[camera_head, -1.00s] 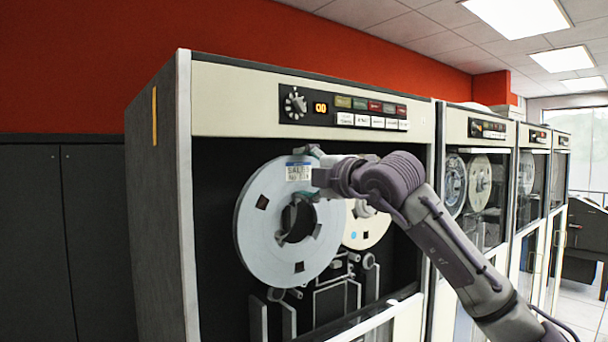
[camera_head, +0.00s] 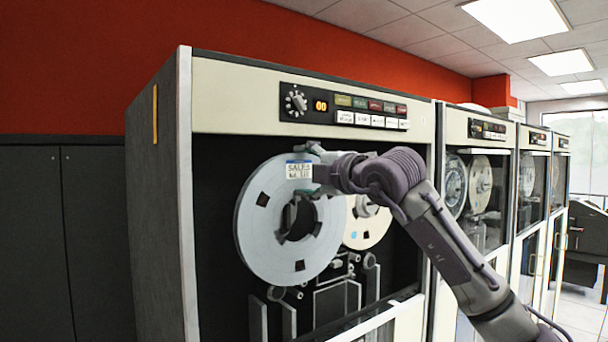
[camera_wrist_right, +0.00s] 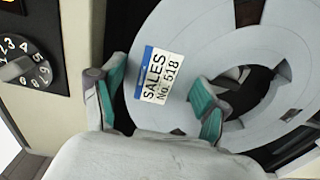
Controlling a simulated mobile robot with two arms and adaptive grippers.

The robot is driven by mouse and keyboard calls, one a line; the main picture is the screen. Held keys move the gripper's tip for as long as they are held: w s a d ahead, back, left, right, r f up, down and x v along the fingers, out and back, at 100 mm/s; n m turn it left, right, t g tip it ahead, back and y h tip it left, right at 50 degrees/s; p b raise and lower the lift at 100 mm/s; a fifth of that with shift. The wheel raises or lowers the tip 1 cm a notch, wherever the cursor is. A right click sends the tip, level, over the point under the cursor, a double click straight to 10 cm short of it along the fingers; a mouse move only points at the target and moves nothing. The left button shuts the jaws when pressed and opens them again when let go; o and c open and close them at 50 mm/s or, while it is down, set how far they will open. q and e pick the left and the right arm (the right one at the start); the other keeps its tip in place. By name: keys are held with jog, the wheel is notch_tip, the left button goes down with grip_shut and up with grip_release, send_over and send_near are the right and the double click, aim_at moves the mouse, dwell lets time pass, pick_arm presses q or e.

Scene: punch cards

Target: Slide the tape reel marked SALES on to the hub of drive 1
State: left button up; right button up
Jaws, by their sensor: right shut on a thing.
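The large pale grey tape reel (camera_head: 262,225) stands upright in front of the nearest tape drive (camera_head: 235,98). Its white and blue label (camera_wrist_right: 156,75) reads SALES No. 518 in the right wrist view. My right gripper (camera_head: 303,180) is shut on the reel. In the wrist view (camera_wrist_right: 158,102) one teal-padded finger is at the outer rim and the other is in the centre opening. The drive's hub is mostly hidden behind the reel; dark shapes show through the opening. I cannot tell whether reel and hub touch. My left gripper is not in view.
A second, cream reel (camera_head: 367,222) sits behind and right of the held one. Tape guides (camera_head: 338,290) are below. A control panel (camera_head: 343,107) with a dial (camera_wrist_right: 22,70) is above. More drives (camera_head: 480,195) stand in a row to the right.

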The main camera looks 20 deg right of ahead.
jog(key=shift+s+r+b, duration=0.1)
jog(key=shift+r+b, duration=0.1)
jog(key=shift+b, duration=0.15)
dwell(0.4)
dwell(0.3)
jog(key=shift+p+x, duration=1.85)
jog(key=shift+x, duration=1.65)
jog(key=o, duration=1.8)
jog(key=shift+f, duration=0.25)
jog(key=shift+c, duration=1)
